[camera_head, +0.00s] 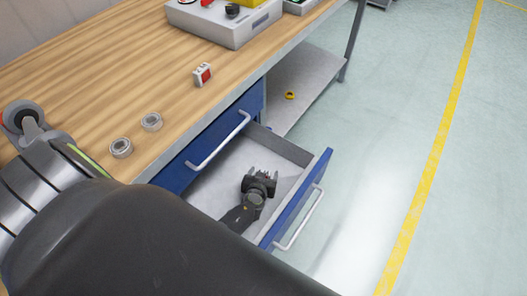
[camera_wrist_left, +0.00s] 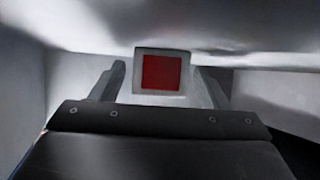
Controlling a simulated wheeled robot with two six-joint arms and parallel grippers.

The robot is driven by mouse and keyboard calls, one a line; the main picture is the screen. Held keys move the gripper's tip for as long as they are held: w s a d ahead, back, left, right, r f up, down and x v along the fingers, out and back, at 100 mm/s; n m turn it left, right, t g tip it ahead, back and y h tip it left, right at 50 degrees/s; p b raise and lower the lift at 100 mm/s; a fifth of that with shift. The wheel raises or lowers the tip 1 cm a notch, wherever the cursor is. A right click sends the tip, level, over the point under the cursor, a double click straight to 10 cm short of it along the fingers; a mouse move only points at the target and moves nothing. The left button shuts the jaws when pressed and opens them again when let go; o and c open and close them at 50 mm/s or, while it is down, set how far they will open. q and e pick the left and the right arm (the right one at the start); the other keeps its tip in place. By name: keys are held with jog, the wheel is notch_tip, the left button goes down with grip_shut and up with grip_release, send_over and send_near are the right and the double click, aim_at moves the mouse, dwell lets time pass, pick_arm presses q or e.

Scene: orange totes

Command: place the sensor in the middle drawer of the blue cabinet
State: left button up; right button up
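A sensor with a red square face and a pale frame (camera_wrist_left: 162,72) shows between the fingers of my left gripper (camera_wrist_left: 160,85) in the left wrist view. The fingers stand apart, with a gap beside the sensor on the left. In the head view my left gripper (camera_head: 262,176) is low inside an open drawer (camera_head: 300,204) of the blue cabinet (camera_head: 178,178). Only a small reddish bit of the sensor shows there. A shut drawer with a pale handle (camera_head: 218,143) is directly above the open one. My right gripper is not in view.
On the wooden bench (camera_head: 95,75) lie a small white-and-red block (camera_head: 202,74) and two metal rings (camera_head: 121,148). A grey box (camera_head: 225,22) stands at the back. A lower shelf (camera_head: 305,82) holds a small yellow thing (camera_head: 290,95). The floor at right is clear.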

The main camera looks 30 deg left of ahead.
pick_arm(q)
jog(key=shift+r, duration=0.2)
jog(key=p+v, duration=0.2)
jog(key=v, duration=0.4)
jog(key=shift+s+r, duration=0.1)
jog(key=shift+s, duration=0.1)
jog(key=shift+s+d+r, duration=0.2)
jog(key=shift+s+r, duration=0.05)
jog(key=shift+s, duration=0.2)
